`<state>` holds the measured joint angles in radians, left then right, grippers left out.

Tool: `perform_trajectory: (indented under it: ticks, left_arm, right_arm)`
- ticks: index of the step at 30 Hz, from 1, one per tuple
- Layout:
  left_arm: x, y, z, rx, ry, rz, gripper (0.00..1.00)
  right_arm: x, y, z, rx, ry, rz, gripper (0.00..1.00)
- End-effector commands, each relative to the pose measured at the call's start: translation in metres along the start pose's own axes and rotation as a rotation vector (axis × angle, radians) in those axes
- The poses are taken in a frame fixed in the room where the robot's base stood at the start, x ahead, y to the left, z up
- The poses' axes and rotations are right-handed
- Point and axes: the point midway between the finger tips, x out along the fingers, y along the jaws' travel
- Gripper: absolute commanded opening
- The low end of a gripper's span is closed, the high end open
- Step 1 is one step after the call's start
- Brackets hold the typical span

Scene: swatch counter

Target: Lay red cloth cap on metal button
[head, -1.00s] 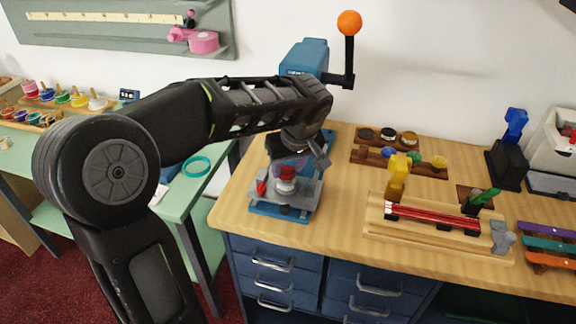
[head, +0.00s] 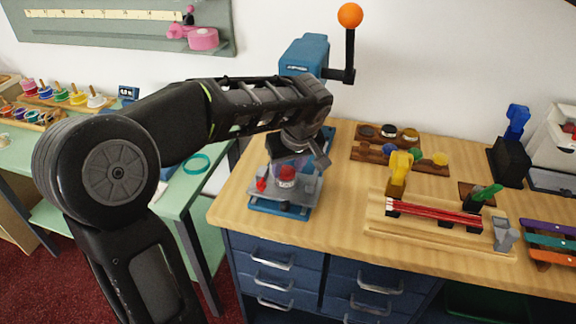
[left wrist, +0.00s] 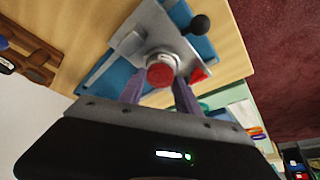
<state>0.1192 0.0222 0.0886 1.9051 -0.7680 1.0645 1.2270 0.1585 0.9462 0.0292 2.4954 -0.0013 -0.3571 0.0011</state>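The red cloth cap (left wrist: 160,75) is small and round, between the two fingertips of my left gripper (left wrist: 160,82) in the left wrist view. The fingers appear to touch it on both sides. The metal button (left wrist: 163,58) shows as a silvery ring just behind the cap, on the grey plate of the blue press. In the head view the cap (head: 287,172) sits just over or on the pale button (head: 286,183); I cannot tell if they touch. My left gripper (head: 288,170) points down there. My right gripper is out of view.
The blue press (head: 305,55) has a lever with an orange ball and stands around the work spot. A red knob (head: 261,184) sits left of the button. A wooden jig with red rods (head: 432,212) and trays of round pieces (head: 390,133) lie to the right.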

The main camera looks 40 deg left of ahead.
Motion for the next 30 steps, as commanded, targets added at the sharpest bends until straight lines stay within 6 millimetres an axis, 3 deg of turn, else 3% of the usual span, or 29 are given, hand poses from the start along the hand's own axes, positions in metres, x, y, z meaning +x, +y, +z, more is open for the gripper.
perform_trajectory:
  ticks: [9, 19, 23, 30]
  left_arm:
    - [0.0, 0.0, 0.0, 0.0, 0.0, 0.0, 0.65]
    - [-0.003, 0.0, 0.0, 0.0, 0.001, 0.001, 0.65]
    - [-0.015, 0.001, -0.001, 0.0, 0.003, 0.002, 0.65]
    - [-0.054, 0.001, 0.0, -0.001, 0.002, 0.003, 0.65]
  right_arm:
    - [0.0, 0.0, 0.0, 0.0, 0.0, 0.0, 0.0]
    - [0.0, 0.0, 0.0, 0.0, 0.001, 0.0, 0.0]
    - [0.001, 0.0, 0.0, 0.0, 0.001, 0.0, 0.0]
    - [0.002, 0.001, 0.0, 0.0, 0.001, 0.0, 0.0]
